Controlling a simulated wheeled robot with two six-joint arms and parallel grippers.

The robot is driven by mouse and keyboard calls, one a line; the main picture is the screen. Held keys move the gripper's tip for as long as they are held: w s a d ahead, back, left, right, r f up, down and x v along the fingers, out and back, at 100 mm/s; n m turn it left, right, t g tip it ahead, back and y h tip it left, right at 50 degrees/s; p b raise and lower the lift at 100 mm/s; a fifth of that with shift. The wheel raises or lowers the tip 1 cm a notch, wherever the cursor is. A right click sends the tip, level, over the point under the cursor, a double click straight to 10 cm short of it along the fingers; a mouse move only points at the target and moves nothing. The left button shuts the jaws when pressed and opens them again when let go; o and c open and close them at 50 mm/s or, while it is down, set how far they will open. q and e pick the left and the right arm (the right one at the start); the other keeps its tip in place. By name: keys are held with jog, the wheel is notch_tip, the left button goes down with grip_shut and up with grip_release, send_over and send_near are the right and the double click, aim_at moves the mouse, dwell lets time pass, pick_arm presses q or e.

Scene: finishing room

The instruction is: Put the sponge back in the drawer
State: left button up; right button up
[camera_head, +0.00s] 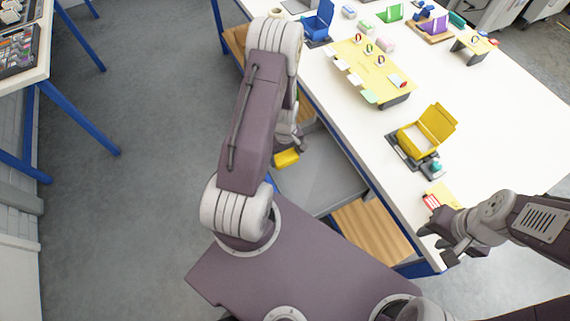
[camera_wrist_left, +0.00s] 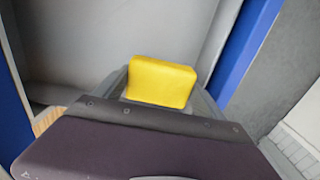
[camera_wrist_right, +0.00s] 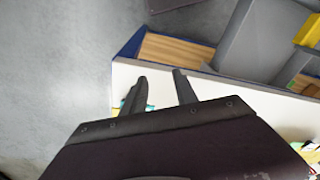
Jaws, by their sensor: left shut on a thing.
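The yellow sponge (camera_head: 286,158) is in my left gripper (camera_head: 290,147), which is shut on it. The left wrist view shows the sponge (camera_wrist_left: 161,82) as a plain yellow block between the fingers. The grey open drawer (camera_head: 318,178) sticks out from under the table, and the sponge is above or at its left side; the exact height is hard to tell. The drawer also shows in the left wrist view (camera_wrist_left: 110,45). My right gripper (camera_head: 447,245) is over the table's near edge. In the right wrist view its fingers (camera_wrist_right: 159,84) are apart with nothing between them.
The white table (camera_head: 500,150) carries a yellow open box (camera_head: 426,129), a yellow board (camera_head: 372,78) with small items and a blue box (camera_head: 318,22). Blue table legs and wooden shelf parts (camera_head: 372,230) are beside the drawer. Grey floor (camera_head: 140,180) is free at the left.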

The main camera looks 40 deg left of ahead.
aim_at(285, 155)
pick_arm(q)
jog(key=shift+w+f, duration=0.1)
jog(key=shift+f, duration=2.55)
jog(key=shift+f, duration=0.1)
jog(key=o, duration=1)
jog(key=shift+o, duration=0.2)
notch_tip(285, 155, up, 12)
jog(key=shift+r, duration=0.2)
jog(key=s+d+r+m, duration=0.3)
jog(key=d+r+m, duration=0.3)
jog(key=s+d+r+m+t, duration=0.1)
jog(key=s+d+r+m, duration=0.2)
jog(key=d+r+m, duration=0.2)
jog(key=shift+s+d+r+m, duration=0.35)
jog(key=shift+r+m, duration=0.35)
jog(key=shift+r, duration=0.2)
